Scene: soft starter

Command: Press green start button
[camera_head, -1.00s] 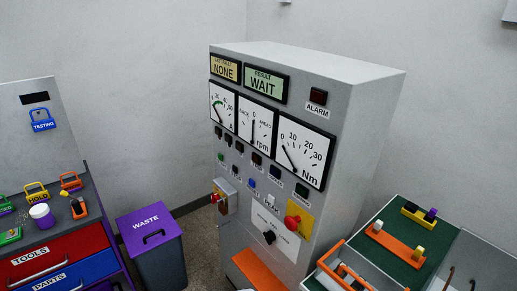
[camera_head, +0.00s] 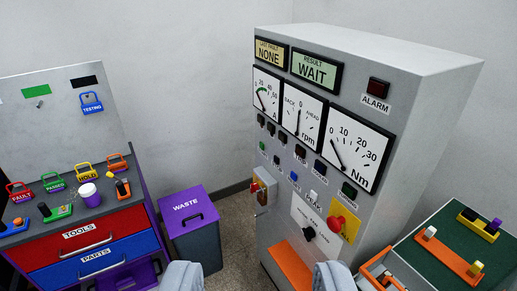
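The grey soft starter cabinet (camera_head: 425,95) stands right of centre. A small green button (camera_head: 262,146) is at the left of its lower control row; its label is too small to read. A dark green square piece (camera_head: 349,189) ends the row above, at the right. A blue button (camera_head: 294,176), a white one (camera_head: 314,195) and a red mushroom button on a yellow plate (camera_head: 337,223) continue the lower row.
The cabinet displays read "NONE" and "WAIT" (camera_head: 316,70). A purple waste bin (camera_head: 190,215) stands left of it. A tool cart (camera_head: 92,231) with coloured tags is at far left. A green-topped bench (camera_head: 440,233) is at right. An orange ledge (camera_head: 290,264) projects low on the cabinet.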

